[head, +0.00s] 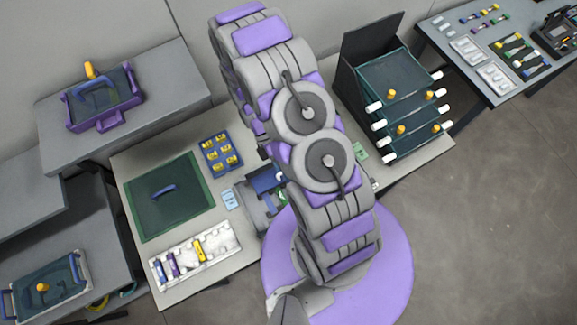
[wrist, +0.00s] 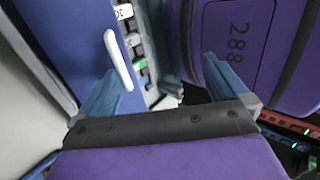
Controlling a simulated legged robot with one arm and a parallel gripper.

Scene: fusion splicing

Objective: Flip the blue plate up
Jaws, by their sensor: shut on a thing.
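The blue plate (wrist: 75,45) fills the upper left of the wrist view, tilted, with a white bar handle (wrist: 118,60) on its face. In the head view, the blue plate (head: 266,180) shows in part on the grey machine (head: 258,208), beside my arm. My gripper (wrist: 160,68) is at the plate, its two blue-grey fingers well apart, the left one over the plate's lower edge. It is shut on the plate, though the exact contact is hard to see. In the head view my arm hides the gripper and much of the machine.
A green mat (head: 140,215), a blue tray of yellow items (head: 207,165) and a white tray (head: 220,242) lie left on the table. A dark rack with several shelves (head: 385,75) stands right. A purple panel marked 288 (wrist: 238,50) is close right in the wrist view.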

